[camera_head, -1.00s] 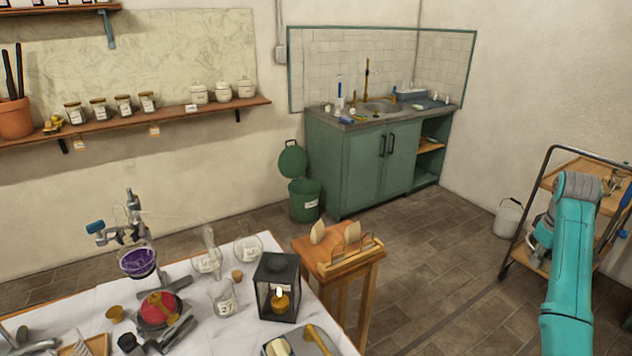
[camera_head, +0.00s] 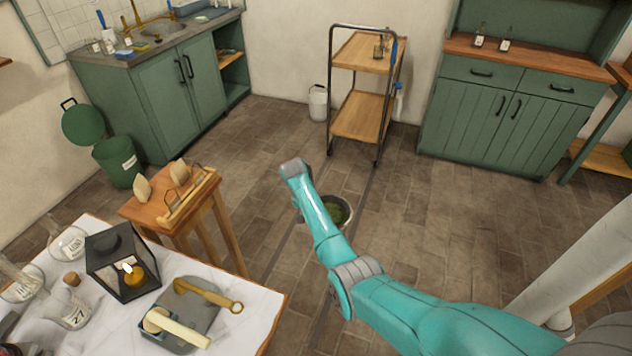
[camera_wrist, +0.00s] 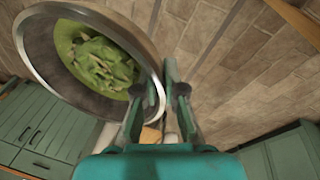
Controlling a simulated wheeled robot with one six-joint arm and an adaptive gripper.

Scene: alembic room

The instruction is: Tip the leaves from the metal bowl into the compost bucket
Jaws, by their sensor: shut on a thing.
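The metal bowl (camera_wrist: 43,60) fills the upper left of the wrist view, with green leaves (camera_wrist: 103,62) inside it. My gripper (camera_wrist: 164,88) is shut on the bowl's rim at its right side. In the head view the bowl (camera_head: 349,214) shows beside my arm, above the floor in the middle; my arm hides part of it and the fingers. The compost bucket (camera_head: 120,165) is green with a pale label. It stands on the floor at the left, with its round green lid (camera_head: 83,125) raised behind it. The bowl is well to the right of the bucket.
A wooden stand (camera_head: 170,205) is between the bucket and my arm. A marble table (camera_head: 235,310) with a lantern (camera_head: 122,265) and glassware fills the lower left. A shelf trolley (camera_head: 362,115) and green cabinets (camera_head: 470,115) stand at the back. The middle floor is open.

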